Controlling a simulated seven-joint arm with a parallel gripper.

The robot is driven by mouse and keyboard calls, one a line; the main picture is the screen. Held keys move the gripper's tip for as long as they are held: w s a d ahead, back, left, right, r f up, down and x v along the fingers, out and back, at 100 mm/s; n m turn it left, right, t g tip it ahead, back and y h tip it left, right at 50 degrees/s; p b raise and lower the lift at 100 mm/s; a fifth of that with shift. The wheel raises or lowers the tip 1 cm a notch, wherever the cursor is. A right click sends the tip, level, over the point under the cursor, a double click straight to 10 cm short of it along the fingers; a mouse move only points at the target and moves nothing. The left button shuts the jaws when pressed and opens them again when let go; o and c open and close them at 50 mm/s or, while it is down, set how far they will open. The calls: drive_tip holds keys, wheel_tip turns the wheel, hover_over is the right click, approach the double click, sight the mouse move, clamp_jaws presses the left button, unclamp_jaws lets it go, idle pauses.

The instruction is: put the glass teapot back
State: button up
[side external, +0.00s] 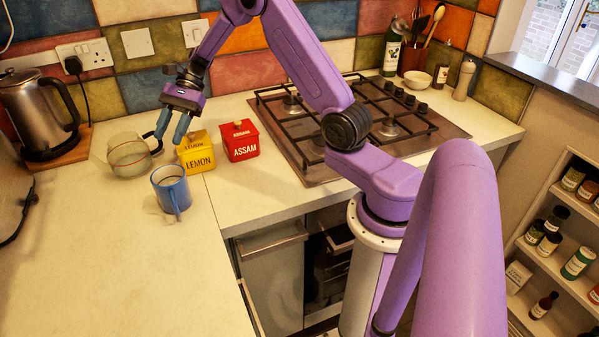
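The glass teapot (128,158) stands upright on the left worktop, clear and rounded, with its dark handle on its right side. My gripper (168,139) points down just right of the teapot, with its blue fingers apart. The left fingertip is at or very near the handle; I cannot tell whether they touch. Nothing shows held between the fingers. The right finger is close to the yellow LEMON tin (197,158) and overlaps its left edge in this view.
A blue mug (171,190) stands in front of the teapot. A red ASSAM tin (240,141) is right of the LEMON tin, beside the gas hob (335,165). A steel kettle (38,112) on a wooden board is at left. The front-left worktop (100,260) is clear.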

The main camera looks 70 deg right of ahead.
drive_tip(key=s+a+r+n+g+h, duration=0.1)
drive_tip(key=s+a+n+g+h, duration=0.15)
drive_tip(key=s+a+n, duration=0.5)
drive_tip(key=s+a+r+n+g+h, duration=0.1)
drive_tip(key=s+a+n+h, duration=0.25)
drive_tip(key=s, duration=0.65)
drive_tip(key=s+d+n+t+h, duration=0.2)
drive_tip(key=s+n, duration=0.6)
drive_tip(key=s, duration=0.1)
drive_tip(key=s+d+n+t+h, duration=0.1)
drive_tip(key=s+d+n+h, duration=0.1)
drive_tip(key=s+n, duration=0.6)
drive_tip(key=shift+s+r+n+t, duration=0.15)
drive_tip(key=shift+s+n+t, duration=0.25)
drive_tip(key=shift+s, duration=0.2)
